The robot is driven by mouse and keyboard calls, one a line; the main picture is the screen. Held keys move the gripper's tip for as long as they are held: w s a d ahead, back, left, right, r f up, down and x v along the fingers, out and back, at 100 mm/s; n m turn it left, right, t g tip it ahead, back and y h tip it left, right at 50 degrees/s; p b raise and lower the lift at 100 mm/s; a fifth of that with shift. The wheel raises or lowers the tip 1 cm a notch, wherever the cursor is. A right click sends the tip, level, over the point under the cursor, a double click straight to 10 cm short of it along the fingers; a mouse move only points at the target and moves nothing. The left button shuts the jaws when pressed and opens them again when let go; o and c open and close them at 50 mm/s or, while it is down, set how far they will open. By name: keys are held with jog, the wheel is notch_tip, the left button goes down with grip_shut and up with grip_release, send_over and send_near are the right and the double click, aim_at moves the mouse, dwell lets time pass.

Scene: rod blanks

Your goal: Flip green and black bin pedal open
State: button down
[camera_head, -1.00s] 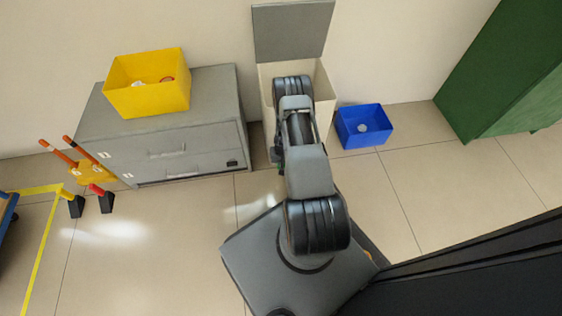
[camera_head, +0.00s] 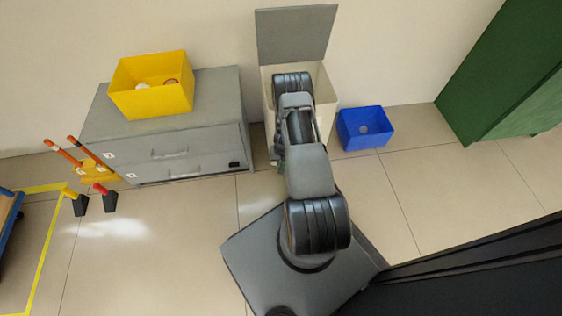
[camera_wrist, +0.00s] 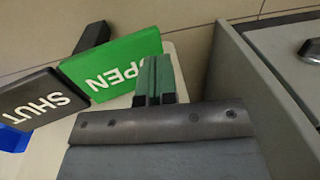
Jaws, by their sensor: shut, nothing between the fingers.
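The cream bin (camera_head: 324,88) stands against the wall with its grey lid (camera_head: 297,34) raised upright. In the wrist view, its pedal has a green plate (camera_wrist: 108,72) marked OPEN and a black plate (camera_wrist: 38,98) marked SHUT, side by side and at an angle to each other. My gripper (camera_wrist: 154,75) is shut and empty, its fingertips at the right edge of the green plate. I cannot tell if they touch it. In the head view my arm covers the bin's front and most of the pedal.
A grey drawer cabinet (camera_head: 190,150) with a yellow box (camera_head: 150,100) on top stands close left of the bin. A blue box (camera_head: 365,140) sits on the floor to its right. A green cabinet (camera_head: 500,80) stands far right. Open floor lies in front.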

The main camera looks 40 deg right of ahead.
notch_tip(320, 180, up, 11)
jog(key=w+a+p, duration=0.1)
jog(key=a+p, duration=0.1)
jog(key=p, duration=0.1)
jog(key=shift+p, duration=0.4)
